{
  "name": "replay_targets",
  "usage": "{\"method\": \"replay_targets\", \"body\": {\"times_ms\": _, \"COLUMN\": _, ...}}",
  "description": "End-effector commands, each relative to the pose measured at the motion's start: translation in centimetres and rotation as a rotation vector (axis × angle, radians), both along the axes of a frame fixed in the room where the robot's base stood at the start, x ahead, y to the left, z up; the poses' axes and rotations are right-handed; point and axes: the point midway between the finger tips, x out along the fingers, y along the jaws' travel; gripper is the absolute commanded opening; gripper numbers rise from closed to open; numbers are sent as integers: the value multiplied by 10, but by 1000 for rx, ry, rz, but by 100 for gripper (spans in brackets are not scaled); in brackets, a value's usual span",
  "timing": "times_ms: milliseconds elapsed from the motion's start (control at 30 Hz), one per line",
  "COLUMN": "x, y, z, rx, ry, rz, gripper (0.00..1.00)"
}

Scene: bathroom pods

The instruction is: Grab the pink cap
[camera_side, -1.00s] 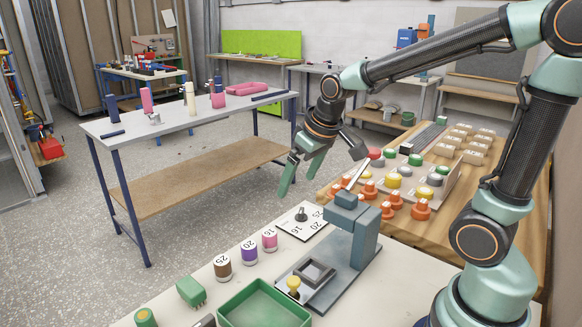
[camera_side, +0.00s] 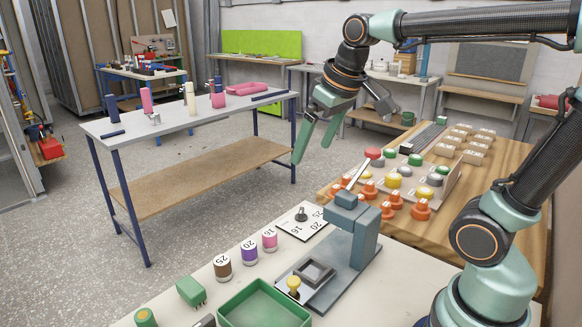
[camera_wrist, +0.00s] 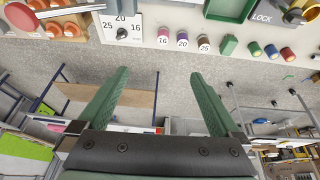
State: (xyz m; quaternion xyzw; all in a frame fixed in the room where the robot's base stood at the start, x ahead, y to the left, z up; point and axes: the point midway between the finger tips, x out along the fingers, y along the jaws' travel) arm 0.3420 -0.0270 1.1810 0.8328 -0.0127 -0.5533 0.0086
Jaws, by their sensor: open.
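The pink cap (camera_side: 269,240), marked 16, stands upright on the pale near table, at the right end of a short row. In the wrist view the pink cap (camera_wrist: 163,36) shows at the top, beyond the fingertips. Beside it stand a purple cap (camera_side: 249,251) marked 20 and a brown cap (camera_side: 222,267) marked 25. My gripper (camera_side: 312,154) is open and empty, in the air well above the caps. In the wrist view its two green fingers (camera_wrist: 160,73) are wide apart with only floor and a far bench between them.
A grey-blue press (camera_side: 350,232) stands to the right of the caps. A green tray (camera_side: 265,306) lies in front of them, and a numbered dial plate (camera_side: 302,221) behind. The wooden table (camera_side: 440,228) at right holds orange and coloured pieces. The air around my gripper is clear.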

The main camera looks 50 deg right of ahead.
Motion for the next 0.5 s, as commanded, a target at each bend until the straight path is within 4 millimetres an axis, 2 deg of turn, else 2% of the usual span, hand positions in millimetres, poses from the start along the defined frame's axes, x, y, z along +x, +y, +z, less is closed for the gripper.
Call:
{"method": "replay_targets", "body": {"times_ms": 67, "x": -3, "y": 0, "z": 4, "rx": 0, "ry": -4, "rz": 0, "gripper": 100}}
{"method": "replay_targets", "body": {"times_ms": 167, "x": -13, "y": 5, "z": -1, "rx": 3, "ry": -15, "rz": 3, "gripper": 100}}
{"method": "replay_targets", "body": {"times_ms": 467, "x": -51, "y": 25, "z": -43, "rx": 24, "ry": -83, "rz": 14, "gripper": 100}}
{"method": "replay_targets", "body": {"times_ms": 500, "x": -54, "y": 26, "z": -46, "rx": 25, "ry": -88, "rz": 13, "gripper": 85}}
